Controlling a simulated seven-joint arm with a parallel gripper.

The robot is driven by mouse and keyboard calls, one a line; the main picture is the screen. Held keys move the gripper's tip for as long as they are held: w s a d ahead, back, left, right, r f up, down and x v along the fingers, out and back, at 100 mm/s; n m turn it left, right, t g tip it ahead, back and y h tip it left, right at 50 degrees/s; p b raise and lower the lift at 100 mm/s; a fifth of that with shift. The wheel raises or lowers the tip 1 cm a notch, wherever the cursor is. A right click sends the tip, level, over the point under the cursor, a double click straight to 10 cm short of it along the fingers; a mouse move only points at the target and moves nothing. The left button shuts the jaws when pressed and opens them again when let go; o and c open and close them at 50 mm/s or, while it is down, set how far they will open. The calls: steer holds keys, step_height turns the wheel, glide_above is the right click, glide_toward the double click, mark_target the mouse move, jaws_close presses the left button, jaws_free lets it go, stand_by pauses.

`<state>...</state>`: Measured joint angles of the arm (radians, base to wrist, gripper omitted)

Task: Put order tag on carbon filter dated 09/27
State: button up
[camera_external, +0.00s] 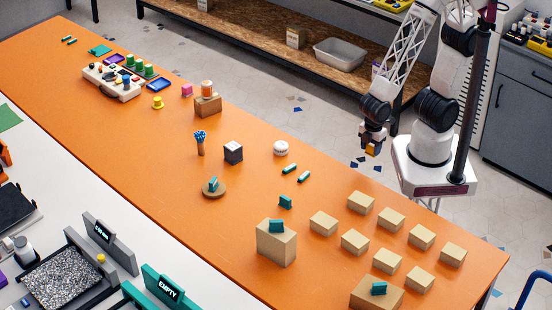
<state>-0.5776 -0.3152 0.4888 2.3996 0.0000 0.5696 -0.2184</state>
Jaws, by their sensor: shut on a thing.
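My gripper (373,146) is at the upper right, over the floor beyond the table's far edge, away from the things on the table. A small orange-yellow piece shows at its tips, and the jaws are shut on it; I cannot tell if it is the order tag. Several tan blocks (354,242) stand in rows at the table's right end. A dark cube with a pale top (233,152) stands mid-table. No date is readable, so I cannot tell which thing is the carbon filter dated 09/27.
The orange table (130,150) holds a tall tan box (276,243) with a teal piece on top, a round stand (214,188) with another, and loose teal pieces (304,176). A white round item (281,148) stands near the far edge.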

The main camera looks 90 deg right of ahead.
steer(key=w+d+r, duration=0.2)
steer(key=w+d, duration=0.1)
steer(key=w, duration=0.9)
steer(key=w+d+r, duration=0.2)
steer(key=w, duration=1)
steer(key=w+d+r, duration=0.3)
steer(key=w, duration=0.9)
steer(key=shift+d, duration=0.3)
steer(key=shift+w, duration=0.1)
glide_above(233, 146)
steer(key=shift+f, duration=0.75)
steer(key=shift+f, duration=0.15)
steer(key=shift+f, duration=1.65)
steer(key=shift+f, duration=0.1)
